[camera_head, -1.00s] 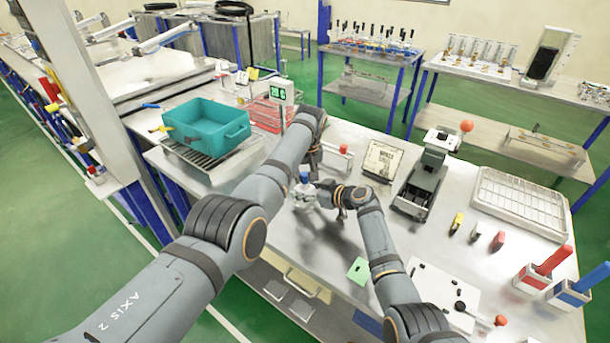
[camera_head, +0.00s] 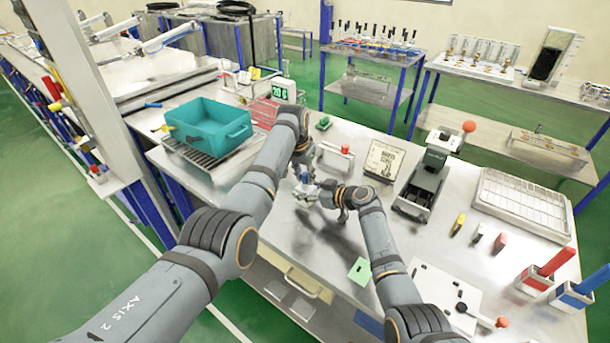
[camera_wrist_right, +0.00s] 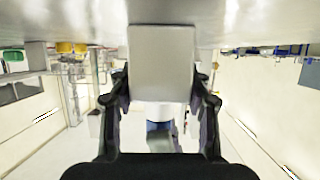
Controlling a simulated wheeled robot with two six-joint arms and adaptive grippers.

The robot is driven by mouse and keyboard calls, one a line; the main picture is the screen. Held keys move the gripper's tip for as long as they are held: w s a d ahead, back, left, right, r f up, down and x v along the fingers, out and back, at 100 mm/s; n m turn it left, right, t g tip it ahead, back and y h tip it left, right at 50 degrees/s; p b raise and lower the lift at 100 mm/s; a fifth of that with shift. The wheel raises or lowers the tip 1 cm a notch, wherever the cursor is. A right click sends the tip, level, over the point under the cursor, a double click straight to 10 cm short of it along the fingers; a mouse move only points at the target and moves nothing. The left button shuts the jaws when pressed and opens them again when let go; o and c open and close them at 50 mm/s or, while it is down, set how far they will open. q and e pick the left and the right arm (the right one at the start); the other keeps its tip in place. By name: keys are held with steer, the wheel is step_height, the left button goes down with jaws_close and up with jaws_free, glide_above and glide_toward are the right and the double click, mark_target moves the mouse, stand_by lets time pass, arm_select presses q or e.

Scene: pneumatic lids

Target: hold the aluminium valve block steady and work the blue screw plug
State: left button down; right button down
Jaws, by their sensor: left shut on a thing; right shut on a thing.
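The small aluminium valve block (camera_head: 307,191) is held above the bench between my two arms. My right gripper (camera_head: 325,195) is shut on it from the right. In the right wrist view the block is a plain grey square face (camera_wrist_right: 161,62) between the two dark fingers of my right gripper (camera_wrist_right: 160,98). The blue screw plug (camera_head: 305,179) shows at the top of the block. My left gripper (camera_head: 303,172) comes down over the plug and is shut on it; its fingertips are small and partly hidden. A blue part below the block in the wrist view cannot be told clearly.
A teal bin (camera_head: 207,127) stands on a rack at the left. A green piece (camera_head: 361,270) lies in front. Bare bench surrounds the block.

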arm_select(q)
steer(key=m, duration=0.4)
steer(key=shift+w+a+g+h, duration=0.1)
steer(key=shift+a+g+h, duration=0.1)
steer(key=shift+g+h, duration=0.15)
steer(key=c, duration=1)
jaws_free()
steer(key=shift+c, duration=0.8)
steer(key=shift+d, duration=0.1)
steer(key=n+t+y, duration=0.1)
steer(key=n, duration=0.4)
steer(key=shift+d, duration=0.2)
steer(key=n, duration=0.3)
steer(key=shift+s+y, duration=0.2)
steer(key=shift+y, duration=0.15)
